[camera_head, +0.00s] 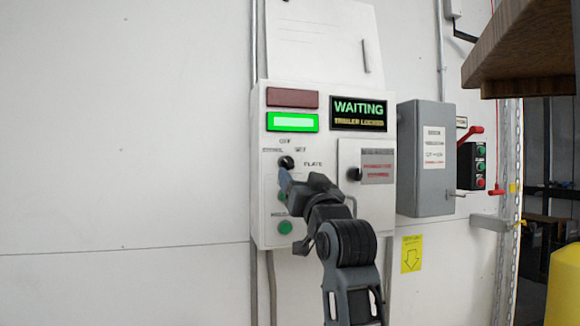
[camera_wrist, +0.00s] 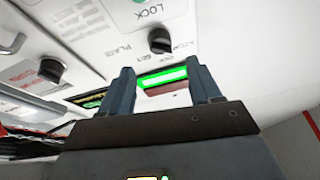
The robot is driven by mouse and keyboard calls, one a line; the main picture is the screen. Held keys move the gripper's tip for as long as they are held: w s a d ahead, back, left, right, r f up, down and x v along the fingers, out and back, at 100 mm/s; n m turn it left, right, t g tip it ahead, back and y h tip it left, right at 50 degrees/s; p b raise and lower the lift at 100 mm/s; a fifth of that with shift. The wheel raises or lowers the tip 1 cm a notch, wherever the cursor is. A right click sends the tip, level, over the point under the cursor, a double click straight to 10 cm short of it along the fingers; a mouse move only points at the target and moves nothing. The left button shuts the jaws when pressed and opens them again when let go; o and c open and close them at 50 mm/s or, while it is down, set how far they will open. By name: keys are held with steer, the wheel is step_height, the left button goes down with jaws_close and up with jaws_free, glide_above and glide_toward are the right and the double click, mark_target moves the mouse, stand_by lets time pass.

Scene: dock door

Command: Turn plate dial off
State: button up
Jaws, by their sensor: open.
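The plate dial (camera_head: 286,162) is a round black knob on the white control panel (camera_head: 268,215), with small lettering around it and "PLATE" at its right. In the wrist view the dial (camera_wrist: 160,40) appears just beyond and between my two fingertips. My gripper (camera_head: 288,178) is open in front of the panel, close below the dial in the head view. In the wrist view my gripper (camera_wrist: 162,73) has a finger on each side with nothing between them. I cannot tell whether it touches the dial. The exact setting of the dial is too small to read.
A green lamp (camera_head: 292,122) is lit below a dark red lamp (camera_head: 292,98). A sign (camera_head: 359,113) reads "WAITING". A second black knob (camera_head: 354,174) sits right of my gripper. A green button (camera_head: 285,228) is below. A grey box (camera_head: 425,185) stands out at right.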

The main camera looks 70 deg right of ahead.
mark_target(289, 165)
steer(key=p+x, duration=0.2)
steer(key=x, duration=0.5)
steer(key=shift+w+r, duration=0.1)
steer(key=c, duration=1)
